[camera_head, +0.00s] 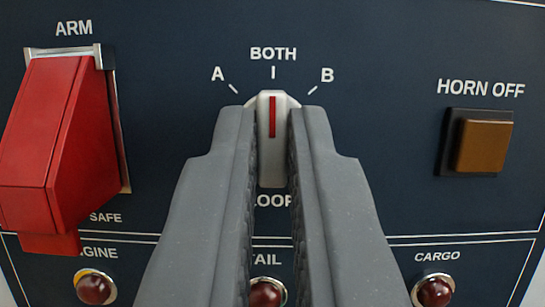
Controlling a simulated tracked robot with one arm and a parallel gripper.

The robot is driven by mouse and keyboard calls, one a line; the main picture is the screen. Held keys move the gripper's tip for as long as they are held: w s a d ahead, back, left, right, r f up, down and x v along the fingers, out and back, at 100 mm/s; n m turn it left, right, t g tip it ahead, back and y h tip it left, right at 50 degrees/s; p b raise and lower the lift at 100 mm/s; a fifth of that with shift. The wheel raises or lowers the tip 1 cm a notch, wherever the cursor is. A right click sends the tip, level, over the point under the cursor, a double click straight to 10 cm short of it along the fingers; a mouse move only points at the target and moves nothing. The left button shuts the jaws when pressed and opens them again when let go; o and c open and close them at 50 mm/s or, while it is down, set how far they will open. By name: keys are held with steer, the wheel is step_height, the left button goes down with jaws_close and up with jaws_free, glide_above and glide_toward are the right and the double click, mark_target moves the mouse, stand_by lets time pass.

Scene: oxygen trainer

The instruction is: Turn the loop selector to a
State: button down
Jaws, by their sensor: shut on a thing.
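The loop selector (272,107) is a white knob with a red pointer line on a dark blue panel. Its pointer stands upright, at the BOTH mark. The A mark (218,74) is to its upper left and the B mark (327,75) to its upper right. My gripper (272,145) is shut on the knob, one grey finger on each side. The fingers hide the knob's sides and part of the LOOP label below it.
A red guard (50,140) marked ARM and SAFE sticks out at the left. An amber HORN OFF button (483,146) is at the right. Red lamps for ENGINE (94,289), TAIL (266,293) and CARGO (434,292) line the bottom. Bare panel lies between knob and button.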

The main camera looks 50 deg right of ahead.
steer(key=shift+r, duration=0.1)
steer(key=n+t+y+p, duration=0.1)
steer(key=n+p, duration=0.1)
steer(key=n, duration=0.1)
steer(key=n+t+y+p, duration=0.1)
steer(key=n+y+p, duration=0.1)
steer(key=n, duration=0.2)
steer(key=shift+s+d+r+n, duration=0.15)
steer(key=shift+r+n, duration=0.05)
steer(key=shift+n, duration=0.1)
steer(key=shift+n+t+y+p, duration=0.7)
steer(key=shift+n+y, duration=0.5)
steer(key=shift+n, duration=1.3)
steer(key=c, duration=1.5)
jaws_free()
steer(key=shift+f, duration=0.1)
